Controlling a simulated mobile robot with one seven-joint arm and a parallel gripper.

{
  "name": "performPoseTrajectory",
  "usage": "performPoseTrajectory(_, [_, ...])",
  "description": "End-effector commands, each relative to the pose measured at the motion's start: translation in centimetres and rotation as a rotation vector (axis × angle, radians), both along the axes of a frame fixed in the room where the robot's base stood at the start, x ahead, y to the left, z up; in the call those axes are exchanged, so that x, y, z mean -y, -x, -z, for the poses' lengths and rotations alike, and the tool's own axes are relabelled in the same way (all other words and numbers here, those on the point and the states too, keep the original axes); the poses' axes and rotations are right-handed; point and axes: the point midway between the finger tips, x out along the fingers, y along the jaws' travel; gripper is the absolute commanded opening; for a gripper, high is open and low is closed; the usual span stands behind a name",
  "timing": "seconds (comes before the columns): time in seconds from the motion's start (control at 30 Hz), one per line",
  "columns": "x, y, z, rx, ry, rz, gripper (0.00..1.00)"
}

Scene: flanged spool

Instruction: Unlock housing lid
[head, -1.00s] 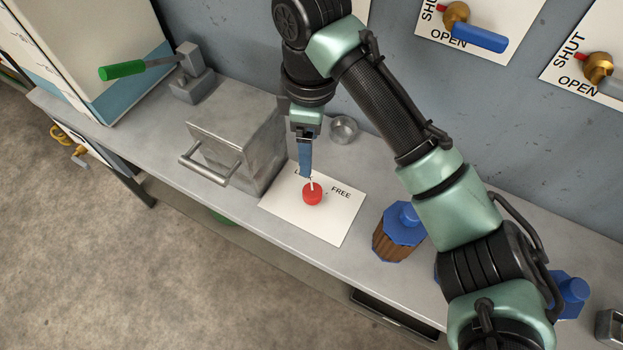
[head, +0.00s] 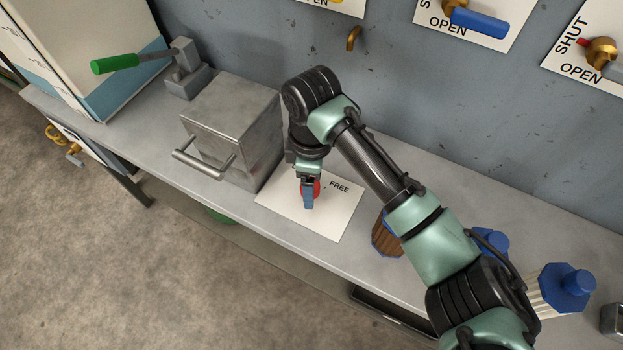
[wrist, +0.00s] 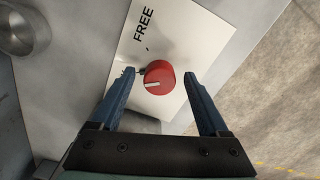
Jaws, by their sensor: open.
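A red round knob (wrist: 160,73) with a white pointer mark sits on a white plate (wrist: 175,35) printed FREE. In the wrist view the mark points left across the knob. In the head view the knob (head: 317,187) is mostly hidden behind my gripper (head: 309,198), and the plate's other label is covered. My gripper (wrist: 160,75) is open, pointing down, with one blue finger on each side of the knob; I cannot tell whether either finger touches it. A grey metal box (head: 235,120) with a bar handle stands just left of the plate.
A lever with a green handle (head: 115,64) stands behind the box at left. A brown jar (head: 386,238) with a blue top stands right of the plate. A small metal cup (wrist: 22,28) is near the plate. Valve plates hang on the wall.

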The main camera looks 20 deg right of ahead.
Motion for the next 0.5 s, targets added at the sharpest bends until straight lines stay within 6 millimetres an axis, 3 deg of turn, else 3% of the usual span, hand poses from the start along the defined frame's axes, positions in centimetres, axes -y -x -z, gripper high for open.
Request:
performPoseTrajectory(0.2, [0.01, 0.01, 0.01, 0.0, 0.0, 0.0, 0.75])
performPoseTrajectory(0.5, [0.01, 0.0, -0.02, 0.0, 0.0, 0.0, 0.21])
